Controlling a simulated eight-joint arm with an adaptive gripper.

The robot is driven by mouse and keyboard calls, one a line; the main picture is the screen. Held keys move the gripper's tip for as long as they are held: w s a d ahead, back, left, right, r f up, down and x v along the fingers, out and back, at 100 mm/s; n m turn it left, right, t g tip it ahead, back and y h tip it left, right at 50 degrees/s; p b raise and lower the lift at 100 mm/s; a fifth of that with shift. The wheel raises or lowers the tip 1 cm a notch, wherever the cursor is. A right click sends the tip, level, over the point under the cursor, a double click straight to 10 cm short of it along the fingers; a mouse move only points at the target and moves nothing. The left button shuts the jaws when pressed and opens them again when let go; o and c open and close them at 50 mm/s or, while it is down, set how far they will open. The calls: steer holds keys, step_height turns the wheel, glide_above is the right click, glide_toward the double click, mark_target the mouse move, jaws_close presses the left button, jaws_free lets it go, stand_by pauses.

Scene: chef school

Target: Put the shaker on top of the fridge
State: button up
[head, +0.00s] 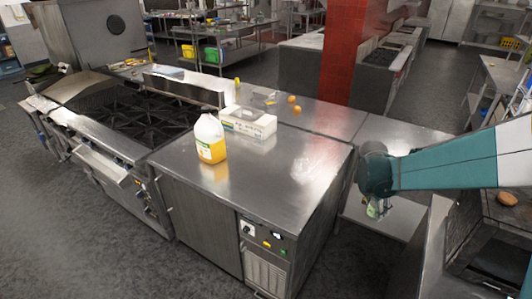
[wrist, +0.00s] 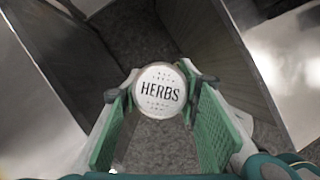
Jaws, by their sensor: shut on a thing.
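The shaker (wrist: 158,91) has a round white lid reading "HERBS". My gripper (wrist: 166,100) is shut on it, with a green-padded finger on each side; the lid hides the shaker's body in the wrist view. In the head view my gripper (head: 376,208) hangs to the right of the steel unit, and only a small part of the shaker may show there. The fridge appears to be the low steel unit (head: 255,185) with a flat top, control panel and vent grille. My gripper is apart from it, beyond its right edge.
A jug of yellow liquid (head: 210,139) and a white box (head: 248,122) stand toward the back left of the unit's top. Its front and right are clear. A stove (head: 145,118) adjoins on the left. A red pillar (head: 350,52) rises behind. A dark opening lies below my gripper.

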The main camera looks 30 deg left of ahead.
steer(key=s+a+n+y, duration=0.1)
steer(key=s+a+n, duration=0.1)
steer(key=a, duration=1.2)
steer(key=s+a+n+y+p, duration=0.1)
steer(key=s+a+n, duration=0.2)
steer(key=a, duration=1.2)
steer(key=s+a+r+n+t+y+p, duration=0.1)
steer(key=a+n, duration=0.3)
steer(key=a, duration=1)
steer(key=shift+s+a, duration=0.15)
steer(key=shift+s, duration=0.55)
steer(key=shift+r, duration=0.1)
glide_toward(269, 198)
steer(key=shift+w+f, duration=0.3)
steer(key=shift+w, duration=0.55)
steer(key=shift+f, duration=1.85)
steer(key=shift+f, duration=0.1)
